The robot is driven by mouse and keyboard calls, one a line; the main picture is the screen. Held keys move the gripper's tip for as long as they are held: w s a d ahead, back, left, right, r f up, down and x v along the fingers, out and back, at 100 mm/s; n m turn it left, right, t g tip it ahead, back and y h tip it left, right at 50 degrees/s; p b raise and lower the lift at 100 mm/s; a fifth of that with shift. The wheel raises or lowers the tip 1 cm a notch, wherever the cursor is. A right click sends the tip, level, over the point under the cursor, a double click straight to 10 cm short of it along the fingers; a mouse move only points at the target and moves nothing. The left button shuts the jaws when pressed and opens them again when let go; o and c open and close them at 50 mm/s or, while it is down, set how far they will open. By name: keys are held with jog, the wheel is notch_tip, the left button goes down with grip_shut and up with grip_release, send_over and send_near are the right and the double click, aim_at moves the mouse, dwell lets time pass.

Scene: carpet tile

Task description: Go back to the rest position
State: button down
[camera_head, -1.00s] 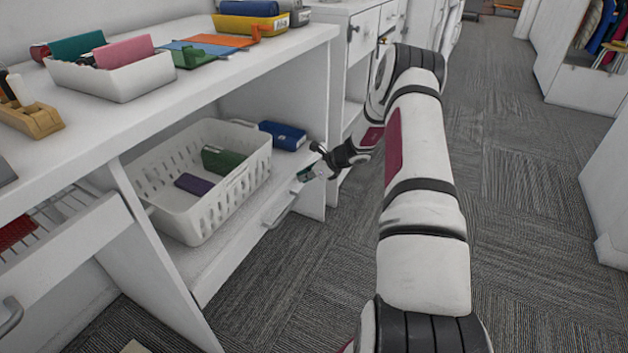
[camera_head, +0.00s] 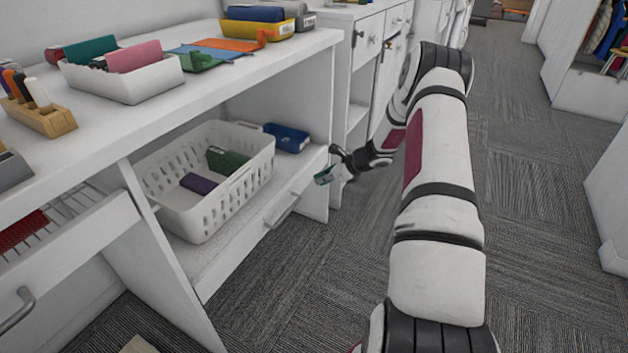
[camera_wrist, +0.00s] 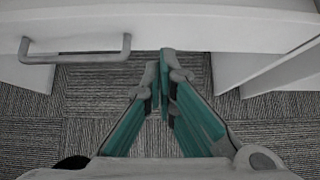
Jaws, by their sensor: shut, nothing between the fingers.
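My gripper (camera_head: 325,177) is at the end of my arm, in front of the shelf unit's right end in the head view. It is empty and its fingers are together. In the wrist view my gripper (camera_wrist: 163,72) shows its teal fingers meeting at the tips, over the carpet and close to a white drawer front.
A white basket (camera_head: 211,220) with a green and a purple item stands on the lower shelf. A blue item (camera_head: 287,137) lies beside it. A drawer handle (camera_head: 283,210) is left of my gripper. Open carpet (camera_head: 535,200) lies to the right.

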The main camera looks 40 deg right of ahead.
jog(key=p+v, duration=0.2)
jog(key=v, duration=0.5)
jog(key=shift+s, duration=0.2)
jog(key=shift+r, duration=0.2)
